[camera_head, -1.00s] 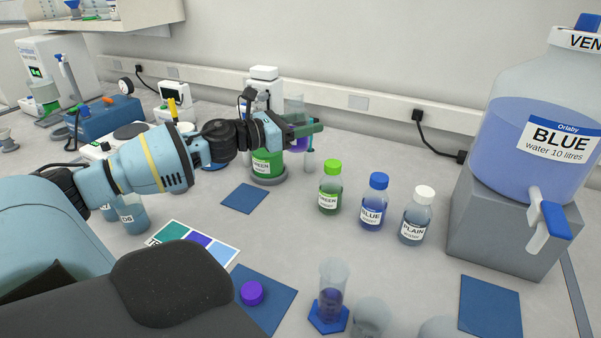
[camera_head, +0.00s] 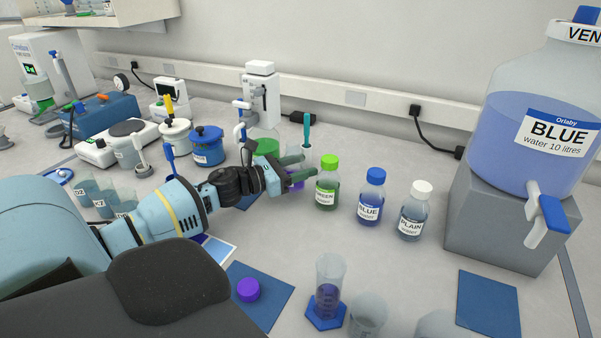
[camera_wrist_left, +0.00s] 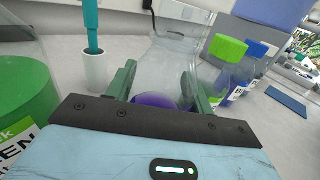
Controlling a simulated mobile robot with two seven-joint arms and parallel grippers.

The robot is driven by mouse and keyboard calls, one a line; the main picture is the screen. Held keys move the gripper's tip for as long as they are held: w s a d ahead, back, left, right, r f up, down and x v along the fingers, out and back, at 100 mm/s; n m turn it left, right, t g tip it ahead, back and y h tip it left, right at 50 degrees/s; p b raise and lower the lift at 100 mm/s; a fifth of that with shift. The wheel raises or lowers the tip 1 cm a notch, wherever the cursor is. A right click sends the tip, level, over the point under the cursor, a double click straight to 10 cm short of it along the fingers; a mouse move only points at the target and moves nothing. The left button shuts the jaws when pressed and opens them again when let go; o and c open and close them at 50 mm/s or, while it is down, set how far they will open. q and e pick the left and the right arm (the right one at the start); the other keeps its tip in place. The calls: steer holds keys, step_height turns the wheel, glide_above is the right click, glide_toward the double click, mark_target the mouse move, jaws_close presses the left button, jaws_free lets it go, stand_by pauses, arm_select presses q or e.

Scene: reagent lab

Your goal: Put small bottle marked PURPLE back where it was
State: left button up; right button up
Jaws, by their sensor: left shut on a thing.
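My left gripper (camera_head: 292,170) is shut on a clear, capless bottle holding purple liquid (camera_head: 297,184), just left of the green-capped GREEN bottle (camera_head: 327,184). In the left wrist view the clear bottle (camera_wrist_left: 168,62) stands between my fingers (camera_wrist_left: 157,88), with purple low down in it. Its label is hidden, and I cannot tell whether its base touches the bench. A purple cap (camera_head: 248,289) lies on a blue mat (camera_head: 270,305) at the front. My right gripper is not in view.
The BLUE bottle (camera_head: 371,198) and PLAIN bottle (camera_head: 414,211) continue the row to the right. A green container (camera_head: 264,141) and a white holder with a teal-handled tool (camera_wrist_left: 93,50) are close to the gripper. A purple-filled cylinder (camera_head: 328,285) stands in front. Bare bench lies between.

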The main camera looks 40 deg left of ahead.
arm_select(q)
steer(key=shift+f, duration=0.9)
steer(key=shift+f, duration=0.25)
steer(key=o, duration=0.8)
steer(key=shift+r, duration=0.1)
steer(key=shift+r, duration=0.25)
steer(key=shift+s+a+f, duration=0.1)
steer(key=shift+s+f, duration=0.05)
steer(key=shift+s, duration=0.2)
steer(key=v, duration=1.1)
steer(key=shift+s+b, duration=0.2)
steer(key=shift+b, duration=0.2)
